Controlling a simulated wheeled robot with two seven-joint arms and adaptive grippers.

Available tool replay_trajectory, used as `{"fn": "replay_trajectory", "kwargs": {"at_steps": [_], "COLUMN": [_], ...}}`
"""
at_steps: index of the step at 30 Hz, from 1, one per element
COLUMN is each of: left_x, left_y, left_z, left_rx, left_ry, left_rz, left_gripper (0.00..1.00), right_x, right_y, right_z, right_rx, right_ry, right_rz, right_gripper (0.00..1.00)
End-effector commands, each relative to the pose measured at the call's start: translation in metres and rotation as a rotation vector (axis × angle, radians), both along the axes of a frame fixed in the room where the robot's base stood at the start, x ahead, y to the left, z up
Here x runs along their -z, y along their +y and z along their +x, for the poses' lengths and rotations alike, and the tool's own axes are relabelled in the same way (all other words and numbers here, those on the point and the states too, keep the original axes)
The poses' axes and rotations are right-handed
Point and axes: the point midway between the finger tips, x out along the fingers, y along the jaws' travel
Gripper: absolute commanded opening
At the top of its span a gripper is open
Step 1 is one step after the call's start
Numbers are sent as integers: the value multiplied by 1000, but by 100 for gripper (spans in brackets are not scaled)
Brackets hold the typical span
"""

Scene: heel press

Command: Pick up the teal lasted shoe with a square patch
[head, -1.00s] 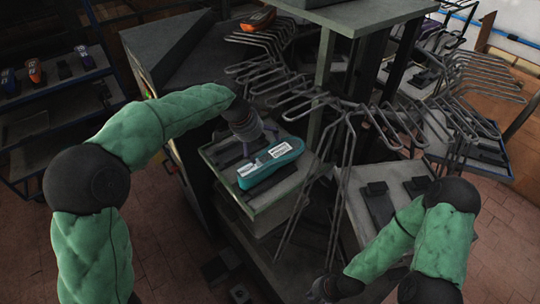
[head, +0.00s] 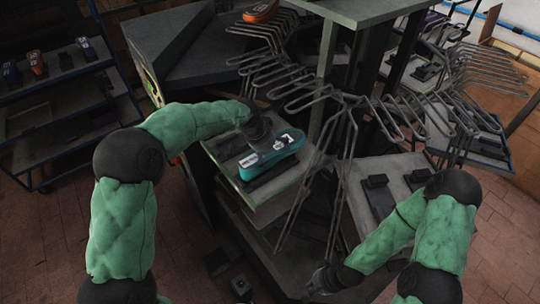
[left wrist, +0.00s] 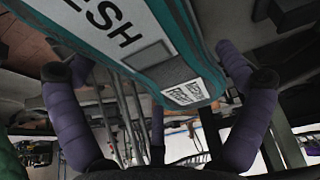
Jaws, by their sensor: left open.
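The teal lasted shoe (head: 283,152) lies on a grey press platform (head: 254,214) in the middle of the head view. My left gripper (head: 268,142) is open over it, and hides part of its upper side. In the left wrist view the shoe (left wrist: 178,28) fills the top, with large dark letters, a grey square patch (left wrist: 157,61) and a white printed label. The fingers of my left gripper (left wrist: 155,95) stand on either side of it; whether they touch it I cannot tell. My right gripper (head: 322,282) is low at the bottom centre, its fingers too dark to read.
Bent metal rods (head: 345,140) of the rack stand close to the right of the platform. An orange shoe (head: 261,11) sits at the back. A shelf cart (head: 62,95) with several shoes stands at the left. Another platform (head: 372,192) with dark blocks is to the right.

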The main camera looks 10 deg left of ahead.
Motion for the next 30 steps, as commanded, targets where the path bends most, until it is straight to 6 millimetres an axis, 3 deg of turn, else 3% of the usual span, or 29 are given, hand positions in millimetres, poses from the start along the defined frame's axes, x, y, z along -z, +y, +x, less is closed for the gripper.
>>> {"fn": "replay_trajectory", "kwargs": {"at_steps": [4, 12, 25, 30], "left_x": [0, 1, 0, -17], "left_y": [0, 0, 1, 0], "left_z": [0, 0, 0, 1], "left_rx": [0, 2, 5, 4], "left_ry": [0, 1, 0, -4], "left_rz": [0, 2, 4, 4], "left_gripper": [100, 24, 21, 21], "right_x": [0, 0, 0, 0], "right_y": [0, 0, 0, 0], "right_z": [0, 0, 0, 0], "right_rx": [0, 0, 0, 0], "right_ry": [0, 0, 0, 0], "right_rz": [0, 0, 0, 0], "right_gripper": [0, 0, 0, 0]}}
